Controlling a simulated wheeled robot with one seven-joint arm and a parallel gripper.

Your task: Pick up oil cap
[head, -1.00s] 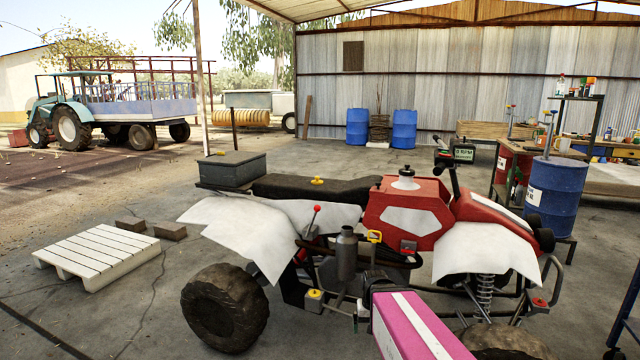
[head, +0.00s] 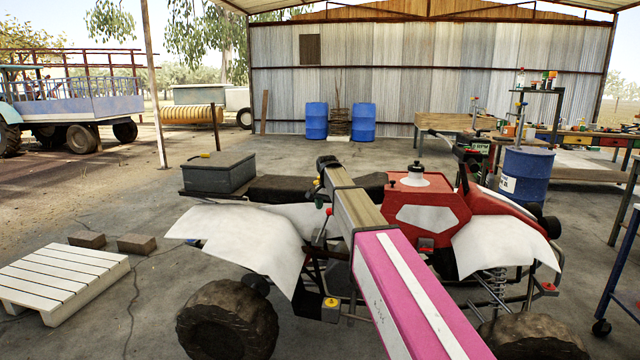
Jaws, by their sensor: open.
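A red and white quad bike (head: 410,215) stands in front of me in the head view. A small yellow cap (head: 331,302) sits on a dark block low on its side, by the rear wheel; I cannot tell if it is the oil cap. My gripper (head: 321,186) is small in the picture at the far end of my arm, over or near the black seat (head: 265,190). It is open, with no held thing visible. My arm hides part of the seat and the engine side. No yellow cap shows clearly on the seat.
A red-knobbed lever (head: 328,212) rises close to my arm. A grey box (head: 219,172) sits behind the seat. A white pallet (head: 65,280) and bricks (head: 136,243) lie left. A blue drum (head: 526,175) stands right.

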